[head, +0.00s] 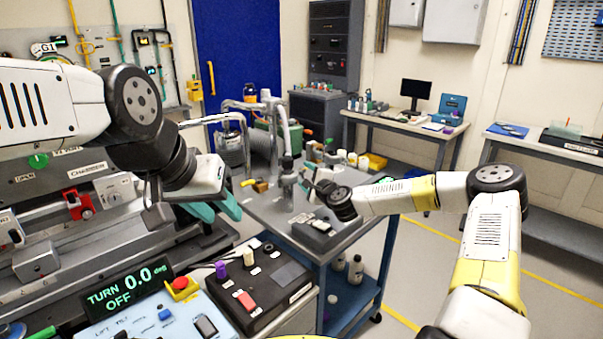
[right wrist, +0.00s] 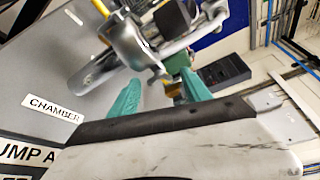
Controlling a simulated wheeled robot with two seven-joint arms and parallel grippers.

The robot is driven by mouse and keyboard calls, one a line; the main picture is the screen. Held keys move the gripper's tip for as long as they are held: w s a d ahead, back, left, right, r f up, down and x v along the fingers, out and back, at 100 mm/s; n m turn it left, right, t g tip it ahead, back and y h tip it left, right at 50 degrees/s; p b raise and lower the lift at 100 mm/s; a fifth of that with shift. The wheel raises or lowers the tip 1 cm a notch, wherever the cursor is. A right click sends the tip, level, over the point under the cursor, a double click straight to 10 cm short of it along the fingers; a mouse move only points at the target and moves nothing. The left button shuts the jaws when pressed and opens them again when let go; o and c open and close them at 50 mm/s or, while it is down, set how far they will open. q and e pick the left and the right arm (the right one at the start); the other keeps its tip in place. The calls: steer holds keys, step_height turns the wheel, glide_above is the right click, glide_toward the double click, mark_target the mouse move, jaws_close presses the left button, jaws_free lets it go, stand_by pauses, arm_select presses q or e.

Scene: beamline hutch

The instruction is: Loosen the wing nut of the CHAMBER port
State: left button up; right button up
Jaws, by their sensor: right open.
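The CHAMBER label (right wrist: 55,108) lies on the grey cart top in the right wrist view. A metal pipe fitting with a clamp (right wrist: 128,42) stands beyond it. A small brass-coloured part (right wrist: 172,88), perhaps the wing nut, shows near the fingers; I cannot tell for sure. My right gripper (right wrist: 158,88) is open, its teal fingers apart on either side of that part; contact is unclear. In the head view my right gripper (head: 308,178) is beside the metal post (head: 287,180) on the cart, mostly hidden by its wrist. My left gripper (head: 215,208) is open and empty, left of the cart.
The cart (head: 262,208) carries pipes, a hose and small parts. A control box reading TURN 0.0 deg OFF (head: 128,290) and a black button box (head: 262,290) stand in front. Beamline hardware (head: 60,250) fills the left. Open floor lies right of the cart.

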mark_target(304, 174)
steer(key=x, duration=0.5)
jaws_close()
steer(key=n+t, duration=0.1)
steer(key=n, duration=0.1)
steer(key=shift+r+n, duration=0.1)
steer(key=shift+n, duration=0.2)
jaws_free()
